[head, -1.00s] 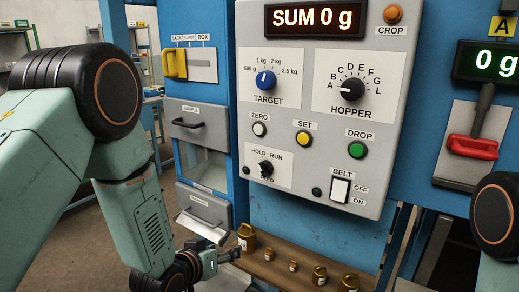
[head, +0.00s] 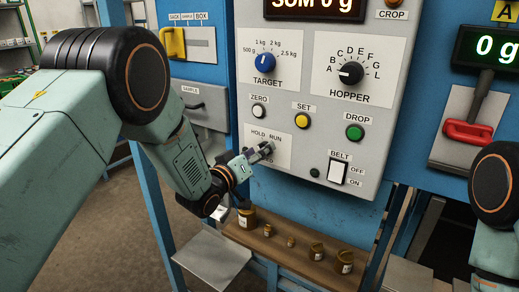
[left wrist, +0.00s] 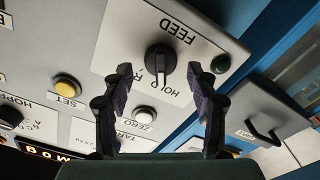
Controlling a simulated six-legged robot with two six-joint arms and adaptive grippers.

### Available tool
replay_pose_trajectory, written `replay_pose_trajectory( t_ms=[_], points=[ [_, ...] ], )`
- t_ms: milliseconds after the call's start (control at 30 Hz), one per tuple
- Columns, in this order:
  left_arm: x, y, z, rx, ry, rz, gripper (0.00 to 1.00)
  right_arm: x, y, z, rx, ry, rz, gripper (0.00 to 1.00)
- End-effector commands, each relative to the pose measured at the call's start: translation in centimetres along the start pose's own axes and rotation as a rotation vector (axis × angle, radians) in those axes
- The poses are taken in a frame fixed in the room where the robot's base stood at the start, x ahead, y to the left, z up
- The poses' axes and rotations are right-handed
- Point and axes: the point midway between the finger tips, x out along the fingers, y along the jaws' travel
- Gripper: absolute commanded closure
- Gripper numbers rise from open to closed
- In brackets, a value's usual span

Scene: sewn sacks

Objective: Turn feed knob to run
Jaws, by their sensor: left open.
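The black feed knob (left wrist: 160,62) sits on its white FEED plate (left wrist: 178,40), seen upside down in the left wrist view. Its bar points toward the lettering near HOLD and the start of RUN; I cannot tell its exact setting. My left gripper (left wrist: 160,78) is open, one finger on each side of the knob's bar, with gaps visible. In the head view, my left gripper (head: 264,150) is at the FEED plate (head: 283,157), below the HOLD and RUN labels, and hides most of the knob. My right gripper is out of view.
The grey panel also carries the hopper knob (head: 351,73), target knob (head: 265,61), white zero button (head: 259,111), yellow set button (head: 303,121), green drop button (head: 355,132) and belt switch (head: 338,173). Several brass weights stand on a shelf (head: 284,253) below.

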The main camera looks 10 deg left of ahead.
Motion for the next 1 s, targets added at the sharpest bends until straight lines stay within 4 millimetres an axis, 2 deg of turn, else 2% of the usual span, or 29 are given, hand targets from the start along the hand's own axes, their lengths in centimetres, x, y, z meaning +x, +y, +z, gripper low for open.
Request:
replay_pose_trajectory(
  t_ms=[167,433,1000],
  points=[
    [0.87,0.05,0.04,-0.001,-0.001,0.001,0.41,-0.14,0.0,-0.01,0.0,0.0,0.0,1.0],
    [0.96,0.02,0.06,0.0,-0.001,0.0,0.41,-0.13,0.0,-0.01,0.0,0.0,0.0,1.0],
    [0.94,-0.01,0.04,0.0,0.0,-0.001,0.89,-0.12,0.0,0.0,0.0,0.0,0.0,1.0]
  ],
)
